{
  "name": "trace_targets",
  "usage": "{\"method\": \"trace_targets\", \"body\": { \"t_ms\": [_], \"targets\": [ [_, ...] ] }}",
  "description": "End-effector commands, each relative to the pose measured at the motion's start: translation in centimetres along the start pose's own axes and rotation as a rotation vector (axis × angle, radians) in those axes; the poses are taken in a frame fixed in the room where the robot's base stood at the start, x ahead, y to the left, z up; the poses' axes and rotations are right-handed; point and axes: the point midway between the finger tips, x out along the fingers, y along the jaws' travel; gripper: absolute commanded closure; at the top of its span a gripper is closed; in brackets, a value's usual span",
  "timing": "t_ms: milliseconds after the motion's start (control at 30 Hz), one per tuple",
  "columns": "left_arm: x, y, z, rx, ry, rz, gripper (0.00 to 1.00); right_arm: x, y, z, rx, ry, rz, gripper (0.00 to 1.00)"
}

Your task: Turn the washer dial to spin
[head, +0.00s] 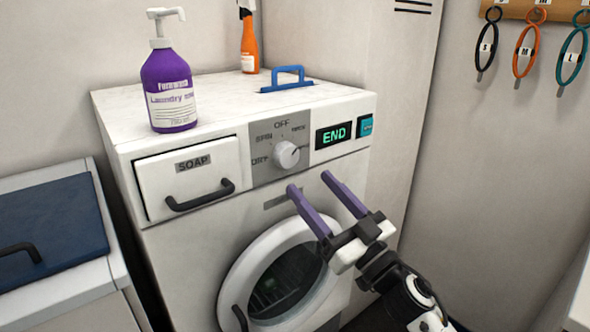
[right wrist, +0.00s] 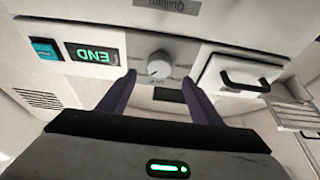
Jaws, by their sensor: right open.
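The washer (head: 180,262) has a light round dial (head: 287,155) on a grey panel, marked OFF at the top, SPIN and DRY on the left, and a label that looks like WASH on the right. I cannot clearly tell where the dial points. My right gripper (head: 310,181) is open and empty, its purple fingers spread just below and in front of the dial, apart from it. In the right wrist view the dial (right wrist: 159,65) shows upside down between the two fingertips. My left gripper is not in view.
A soap drawer (head: 188,178) with a black handle is left of the dial; a display (head: 333,135) reading END is right. A purple bottle (head: 168,85), an orange spray bottle (head: 249,45) and a blue-handled tool (head: 288,80) stand on top. The round door (head: 232,275) is below.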

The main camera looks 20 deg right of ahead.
Motion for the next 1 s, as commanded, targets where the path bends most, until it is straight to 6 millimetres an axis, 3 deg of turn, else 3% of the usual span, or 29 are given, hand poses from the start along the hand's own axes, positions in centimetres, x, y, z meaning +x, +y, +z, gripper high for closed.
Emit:
{"method": "trace_targets", "body": {
  "t_ms": [100,333,500,767,1000],
  "targets": [
    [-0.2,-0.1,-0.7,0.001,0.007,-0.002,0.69,2.6,0.0,-0.3,-0.001,0.003,-0.001,0.41],
    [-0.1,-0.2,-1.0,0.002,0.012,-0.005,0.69,6.0,0.1,0.0,0.000,0.000,0.002,0.41],
    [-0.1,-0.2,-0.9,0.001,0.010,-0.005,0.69,7.1,0.0,0.1,0.001,-0.002,0.002,0.41],
    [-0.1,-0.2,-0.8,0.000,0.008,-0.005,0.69,7.2,0.0,0.1,0.001,-0.003,0.002,0.41],
    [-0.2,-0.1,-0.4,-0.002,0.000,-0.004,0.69,7.2,0.0,0.1,0.001,-0.002,0.002,0.78]
  ]
}}
